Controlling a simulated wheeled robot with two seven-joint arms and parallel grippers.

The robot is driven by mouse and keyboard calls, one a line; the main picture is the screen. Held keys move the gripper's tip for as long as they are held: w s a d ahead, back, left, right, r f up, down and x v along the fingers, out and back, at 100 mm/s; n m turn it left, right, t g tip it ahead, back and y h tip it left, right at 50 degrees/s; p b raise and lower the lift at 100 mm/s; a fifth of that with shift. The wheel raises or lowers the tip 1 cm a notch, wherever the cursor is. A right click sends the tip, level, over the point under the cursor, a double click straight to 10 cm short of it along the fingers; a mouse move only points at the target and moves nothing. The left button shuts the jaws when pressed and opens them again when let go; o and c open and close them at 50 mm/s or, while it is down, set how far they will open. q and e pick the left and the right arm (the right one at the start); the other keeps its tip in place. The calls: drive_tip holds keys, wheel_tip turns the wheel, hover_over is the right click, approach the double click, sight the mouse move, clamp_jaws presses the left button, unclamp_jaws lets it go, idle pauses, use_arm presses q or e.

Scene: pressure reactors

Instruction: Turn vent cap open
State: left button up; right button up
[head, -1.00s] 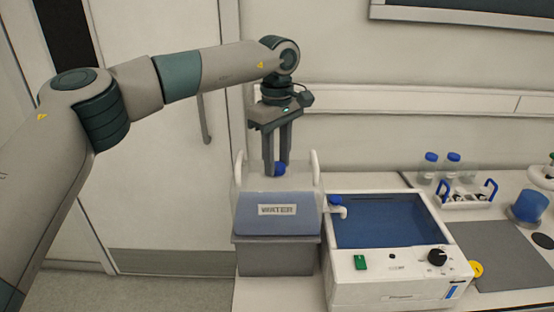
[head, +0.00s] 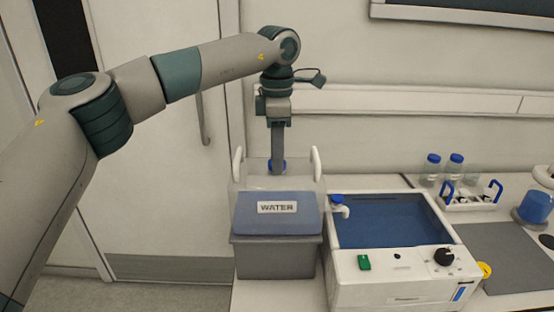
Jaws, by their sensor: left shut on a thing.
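A clear water container (head: 277,209) with a WATER label and two white handles stands on a grey block. The small blue vent cap (head: 284,164) is on its top, partly hidden behind my gripper fingers. My left gripper (head: 277,168) points straight down and is shut on the vent cap. Its fingers are seen edge-on, one in front of the other. My right gripper is not in view.
A white water bath (head: 398,291) with a blue basin stands right of the container, close to it, with a blue-capped spout (head: 338,203) at its left corner. A bottle rack (head: 470,200) and blue-capped bottles (head: 432,168) are further right. The grey block (head: 276,258) supports the container.

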use_arm(q)
drive_tip(key=n+b, duration=0.1)
drive_tip(key=n, duration=0.2)
drive_tip(key=shift+n, duration=0.4)
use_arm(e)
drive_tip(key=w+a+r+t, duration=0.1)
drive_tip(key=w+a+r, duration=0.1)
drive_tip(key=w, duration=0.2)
use_arm(q)
drive_tip(key=shift+n+b, duration=0.4)
drive_tip(key=shift+n, duration=0.5)
drive_tip(key=n+b, duration=0.1)
drive_tip(key=n, duration=0.3)
drive_tip(key=n+b, duration=0.1)
drive_tip(key=n, duration=0.2)
drive_tip(key=shift+n+b, duration=0.3)
drive_tip(key=shift+n, duration=0.1)
drive_tip(key=shift+n+b, duration=0.3)
drive_tip(key=shift+n, duration=0.8)
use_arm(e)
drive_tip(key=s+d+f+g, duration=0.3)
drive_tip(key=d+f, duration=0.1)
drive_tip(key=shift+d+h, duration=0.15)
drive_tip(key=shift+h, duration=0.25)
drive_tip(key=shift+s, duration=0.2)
use_arm(q)
drive_tip(key=o, duration=1)
drive_tip(key=shift+o, duration=0.2)
